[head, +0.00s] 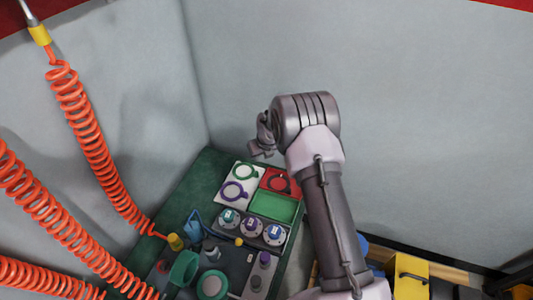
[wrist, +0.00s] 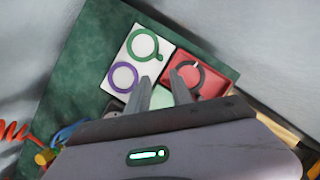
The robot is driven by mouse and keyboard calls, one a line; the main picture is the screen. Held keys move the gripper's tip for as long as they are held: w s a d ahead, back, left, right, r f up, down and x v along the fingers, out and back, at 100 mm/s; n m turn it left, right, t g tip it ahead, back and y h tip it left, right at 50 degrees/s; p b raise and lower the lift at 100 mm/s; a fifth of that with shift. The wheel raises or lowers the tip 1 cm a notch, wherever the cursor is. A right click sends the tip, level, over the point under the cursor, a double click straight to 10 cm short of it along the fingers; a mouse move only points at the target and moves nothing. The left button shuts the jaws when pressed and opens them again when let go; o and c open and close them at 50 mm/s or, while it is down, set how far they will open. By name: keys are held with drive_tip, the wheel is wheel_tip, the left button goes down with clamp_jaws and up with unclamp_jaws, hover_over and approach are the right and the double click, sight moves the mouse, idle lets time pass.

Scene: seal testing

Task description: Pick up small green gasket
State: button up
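The small green gasket (head: 238,171) is a thin green ring with a small tab, lying flat on a white tray at the back of the bench. It also shows in the wrist view (wrist: 130,43), on the upper part of the white tray (wrist: 166,47). A purple ring gasket (wrist: 111,77) lies on the same tray, below and left of the green one. My gripper (wrist: 160,84) is open and empty, its two fingers pointing toward the trays. In the head view my gripper (head: 261,148) is above the back of the bench, apart from the gasket.
A red tray (wrist: 214,84) with a dark ring adjoins the white tray on the right. A green tray (head: 274,206) and several round dials (head: 250,226) sit nearer. Orange coiled hoses (head: 90,135) hang at the left. Grey walls (head: 400,110) stand behind the bench.

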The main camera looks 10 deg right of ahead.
sight(257, 172)
drive_tip(key=shift+m, duration=0.4)
drive_tip(key=b+x, duration=0.3)
drive_tip(key=x, duration=0.3)
drive_tip(key=b+x, duration=0.3)
drive_tip(key=x, duration=0.3)
drive_tip(key=s+b+x, duration=0.1)
drive_tip(key=b+x, duration=0.1)
drive_tip(key=x, duration=0.4)
drive_tip(key=shift+w+a+f+b, duration=0.15)
drive_tip(key=shift+f+b, duration=0.25)
drive_tip(key=shift+f, duration=0.2)
drive_tip(key=shift+r, duration=0.2)
clamp_jaws()
